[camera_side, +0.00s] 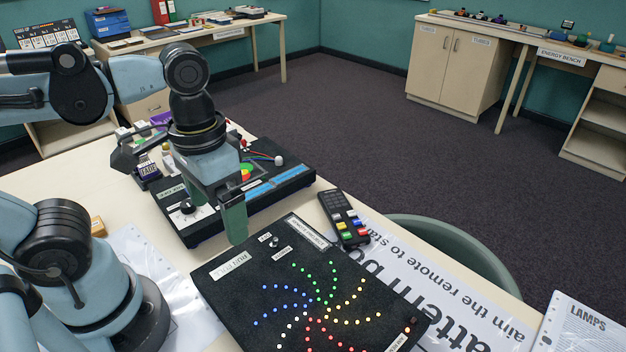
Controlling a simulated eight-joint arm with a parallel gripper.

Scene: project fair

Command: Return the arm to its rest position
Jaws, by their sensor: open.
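My gripper (234,222) hangs near the middle of the side view, fingers pointing down. It is open with nothing visible between the fingers. Whether a fingertip touches either board I cannot tell. My arm arches from the left edge of the picture to the gripper and hides part of the control board.
A remote (344,218) with coloured buttons lies right of the LED board. A printed banner (455,300) and a LAMPS booklet (583,325) lie along the table front. A green chair or bin rim (470,245) stands beyond the table edge. Small items crowd behind my gripper. The carpet is clear.

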